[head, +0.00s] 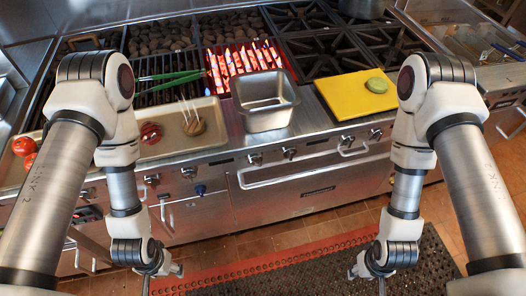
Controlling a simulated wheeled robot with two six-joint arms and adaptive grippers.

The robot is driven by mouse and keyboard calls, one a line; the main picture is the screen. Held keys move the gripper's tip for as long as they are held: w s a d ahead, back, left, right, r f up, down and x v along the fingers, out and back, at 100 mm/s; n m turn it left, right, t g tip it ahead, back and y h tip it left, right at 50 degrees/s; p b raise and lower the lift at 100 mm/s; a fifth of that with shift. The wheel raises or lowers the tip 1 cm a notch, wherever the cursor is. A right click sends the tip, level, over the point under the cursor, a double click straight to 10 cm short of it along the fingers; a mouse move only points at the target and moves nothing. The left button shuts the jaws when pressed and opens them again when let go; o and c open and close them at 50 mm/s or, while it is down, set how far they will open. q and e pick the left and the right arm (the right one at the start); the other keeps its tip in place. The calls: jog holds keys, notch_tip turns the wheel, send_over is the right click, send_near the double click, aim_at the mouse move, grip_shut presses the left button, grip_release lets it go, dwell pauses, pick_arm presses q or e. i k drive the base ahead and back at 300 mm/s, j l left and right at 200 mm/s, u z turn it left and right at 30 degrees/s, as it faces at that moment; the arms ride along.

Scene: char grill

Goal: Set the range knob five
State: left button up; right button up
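The range's front panel carries a row of dark metal knobs. A knob sits at the left (152,180), another beside it (188,172), two near the middle (255,158) (289,152), and two at the right (346,141) (376,134). No readable number shows which is knob five, and the dial settings are too small to read. My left gripper (163,280) hangs low in front of the range, its fingers apart and empty. My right gripper (367,280) hangs low at the right, also with fingers apart and empty. Both are clear of the knobs.
A lit grill (243,60), green tongs (175,77), a metal pan (266,102) and a yellow board (357,97) with a green item are on top. A tray (165,143) holds food. A handle (303,171) and a blue-handled valve (200,190) protrude below the knobs.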

aim_at(255, 159)
jog(key=k+l, duration=0.85)
jog(key=l, duration=0.15)
